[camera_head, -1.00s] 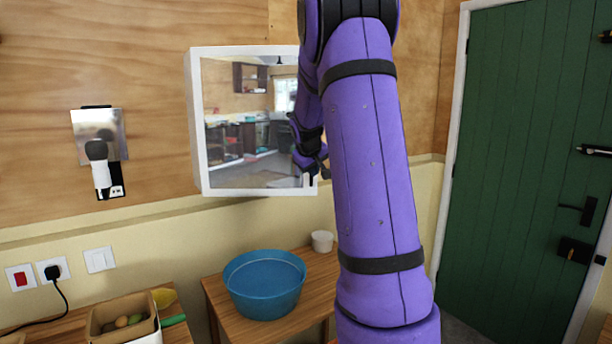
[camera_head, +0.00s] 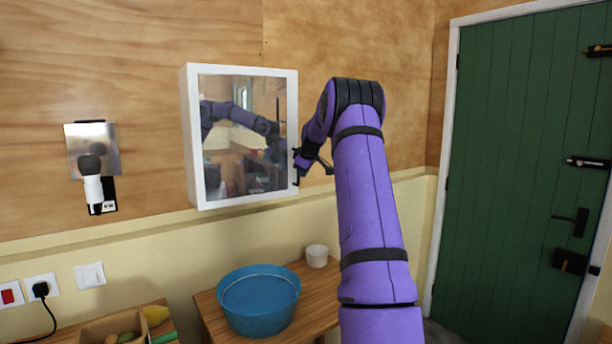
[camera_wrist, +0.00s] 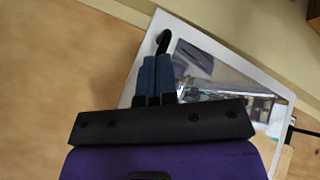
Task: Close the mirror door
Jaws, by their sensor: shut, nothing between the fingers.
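The mirror door (camera_head: 245,135) is the white-framed front of the wall cabinet (camera_head: 190,140). In the head view it looks flush with the cabinet body, and I see no clear gap; the far right edge is hard to judge. My gripper (camera_head: 297,172) is at the door's lower right edge. In the wrist view my gripper (camera_wrist: 157,60) has its blue fingers together and empty, in front of the white door frame (camera_wrist: 140,85). A dark curved handle (camera_wrist: 164,40) shows right at the fingertips; I cannot tell whether they touch.
A blue basin (camera_head: 258,305) and a white cup (camera_head: 316,256) stand on the wooden table (camera_head: 205,310) below. A lamp (camera_head: 92,180) is on the wall left of the cabinet. A green door (camera_head: 530,170) is at the right. The wall right of the cabinet is bare.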

